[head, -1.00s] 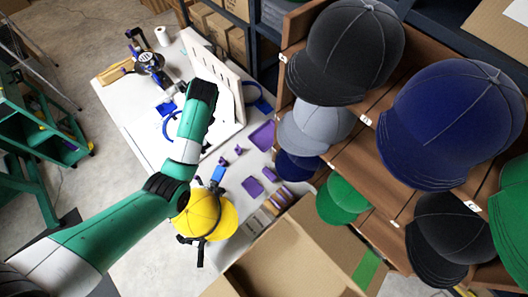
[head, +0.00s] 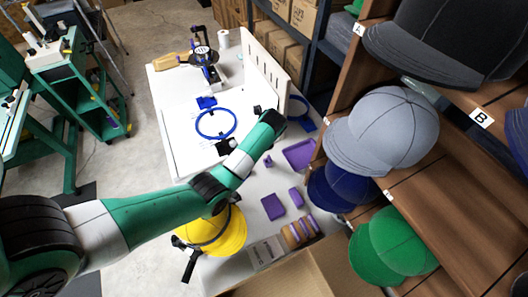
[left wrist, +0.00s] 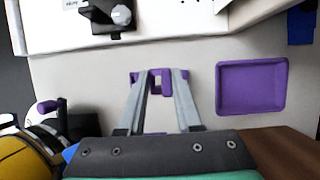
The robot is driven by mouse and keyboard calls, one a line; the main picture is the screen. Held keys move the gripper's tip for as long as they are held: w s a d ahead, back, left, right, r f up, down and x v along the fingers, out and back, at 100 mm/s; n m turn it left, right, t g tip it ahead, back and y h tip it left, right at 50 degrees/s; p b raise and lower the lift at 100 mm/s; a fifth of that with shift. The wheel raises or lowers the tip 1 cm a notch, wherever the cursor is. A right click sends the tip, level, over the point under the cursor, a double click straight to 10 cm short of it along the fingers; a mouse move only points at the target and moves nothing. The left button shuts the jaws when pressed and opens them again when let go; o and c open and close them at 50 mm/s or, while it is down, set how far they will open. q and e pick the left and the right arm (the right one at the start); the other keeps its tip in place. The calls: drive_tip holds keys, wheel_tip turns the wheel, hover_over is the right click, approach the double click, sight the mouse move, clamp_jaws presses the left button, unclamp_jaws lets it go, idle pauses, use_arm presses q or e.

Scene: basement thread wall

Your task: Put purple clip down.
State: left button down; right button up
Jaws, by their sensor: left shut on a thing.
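In the left wrist view my left gripper (left wrist: 161,76) points down over the pale table, its two fingers shut on the purple clip (left wrist: 160,88). Purple parts of the clip show between the fingers and outside both fingertips. I cannot tell whether it touches the table. A shallow purple tray (left wrist: 251,88) lies just right of the fingers, apart from them; it also shows in the head view (head: 299,155). In the head view my arm's green wrist reaches over the table and the fingertips are hard to make out. A small purple piece (head: 267,160) shows beside the arm. My right gripper is not in view.
A white board (head: 190,130) with a blue hoop (head: 216,124) lies behind. A yellow cap (head: 222,232) stands at the front left. A purple block (head: 272,207) and other purple pieces lie ahead of a cardboard box (head: 285,275). Cap shelves rise on the right.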

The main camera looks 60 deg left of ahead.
use_arm(q)
drive_tip(key=w+a+f+b, duration=0.1)
drive_tip(key=f+b, duration=0.1)
drive_tip(key=w+a+f+b, duration=0.1)
drive_tip(key=a+f+b, duration=0.1)
drive_tip(key=w+a+f+b, duration=0.1)
drive_tip(key=f, duration=0.1)
drive_tip(key=shift+w+a+b, duration=0.15)
drive_tip(key=shift+w+b, duration=0.25)
drive_tip(key=shift+w+a+f+b, duration=0.15)
drive_tip(key=shift+a+f+b, duration=0.05)
drive_tip(key=shift+b, duration=0.15)
drive_tip(key=shift+w+a+r, duration=0.1)
drive_tip(key=f+b, duration=0.4)
drive_tip(key=shift+w+a, duration=0.2)
drive_tip(key=shift+r, duration=0.1)
drive_tip(key=c, duration=0.6)
unclamp_jaws()
